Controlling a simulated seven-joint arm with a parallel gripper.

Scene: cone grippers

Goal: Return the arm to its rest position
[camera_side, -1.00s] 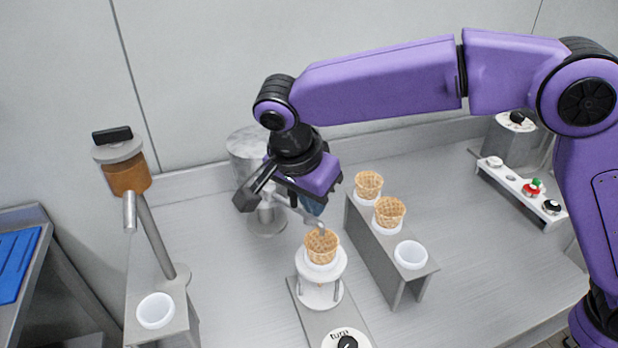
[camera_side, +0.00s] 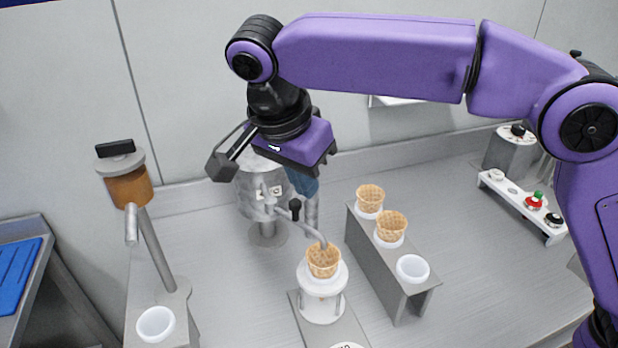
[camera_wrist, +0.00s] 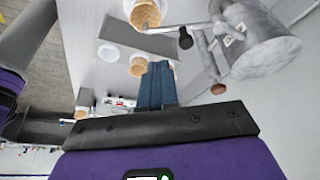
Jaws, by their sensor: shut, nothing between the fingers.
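My gripper (camera_side: 303,187) is raised in front of the grey metal dispenser cylinder (camera_side: 255,195), pointing down. Its blue fingers are together with nothing between them. They also show in the wrist view, closed (camera_wrist: 157,72). A waffle cone (camera_side: 322,260) stands upright in a round white holder (camera_side: 322,304), below and slightly right of the fingers and apart from them. The dispenser's spout reaches down towards this cone. A lever with a black knob (camera_side: 295,206) is at the dispenser's front, close below the fingers.
A grey rack (camera_side: 375,262) to the right holds two cones (camera_side: 370,198) (camera_side: 391,226) and an empty white cup (camera_side: 412,268). An orange-brown dispenser (camera_side: 131,188) stands left, above a white cup (camera_side: 156,323). A control panel (camera_side: 533,201) sits far right. Open space lies above the bench.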

